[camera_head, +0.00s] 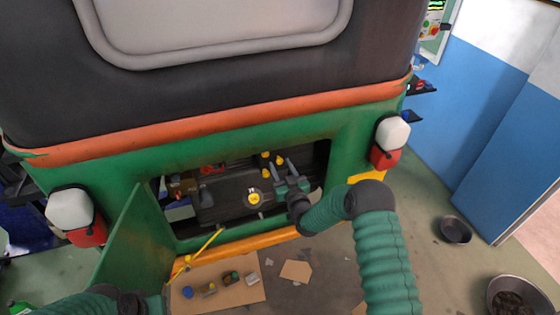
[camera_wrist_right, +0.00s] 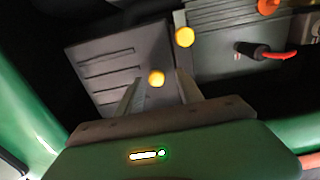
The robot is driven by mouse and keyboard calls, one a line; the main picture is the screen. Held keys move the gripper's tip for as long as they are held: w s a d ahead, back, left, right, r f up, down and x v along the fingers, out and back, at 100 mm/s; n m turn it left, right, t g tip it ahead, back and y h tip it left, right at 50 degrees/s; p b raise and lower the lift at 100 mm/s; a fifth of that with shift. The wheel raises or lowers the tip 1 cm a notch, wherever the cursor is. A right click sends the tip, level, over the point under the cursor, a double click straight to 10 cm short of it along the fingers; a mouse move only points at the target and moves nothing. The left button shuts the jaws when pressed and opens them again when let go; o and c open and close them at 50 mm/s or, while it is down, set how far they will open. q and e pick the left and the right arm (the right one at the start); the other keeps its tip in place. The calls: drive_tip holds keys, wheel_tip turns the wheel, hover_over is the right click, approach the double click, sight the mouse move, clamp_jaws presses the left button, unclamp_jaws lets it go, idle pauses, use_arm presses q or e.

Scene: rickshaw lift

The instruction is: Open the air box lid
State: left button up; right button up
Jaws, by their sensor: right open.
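Inside the open rear bay of the green vehicle sits a dark box (camera_head: 228,194), which seems to be the air box. The wrist view shows a dark ribbed panel (camera_wrist_right: 108,62), likely its lid, with yellow-orange knobs (camera_wrist_right: 156,78) near its right edge. My right gripper (camera_head: 278,166) reaches into the bay's right side with its fingers apart and nothing visibly held. In the wrist view its fingers (camera_wrist_right: 159,84) point at the panel's right side, around the line of one knob; contact cannot be told. My left arm shows at the bottom left; its fingertips are hidden.
A green door (camera_head: 138,240) hangs open at the bay's left. A yellow rod (camera_head: 208,243) leans below the opening. Cardboard (camera_head: 217,286) with small parts lies on the floor. A pan (camera_head: 455,229) and a bowl (camera_head: 518,295) stand at the right.

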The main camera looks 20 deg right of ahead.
drive_tip(key=shift+w+r, duration=0.15)
drive_tip(key=shift+w, duration=0.1)
drive_tip(key=shift+d, duration=0.3)
drive_tip(key=shift+w+d+f, duration=0.15)
drive_tip(key=shift+d+f, duration=0.05)
drive_tip(key=shift+f, duration=0.05)
drive_tip(key=c, duration=0.4)
drive_tip(key=shift+a, duration=0.15)
drive_tip(key=c, duration=0.5)
drive_tip(key=shift+a+r, duration=0.15)
drive_tip(key=shift+a, duration=0.05)
clamp_jaws()
drive_tip(key=shift+d, duration=0.2)
drive_tip(key=shift+w+r, duration=0.1)
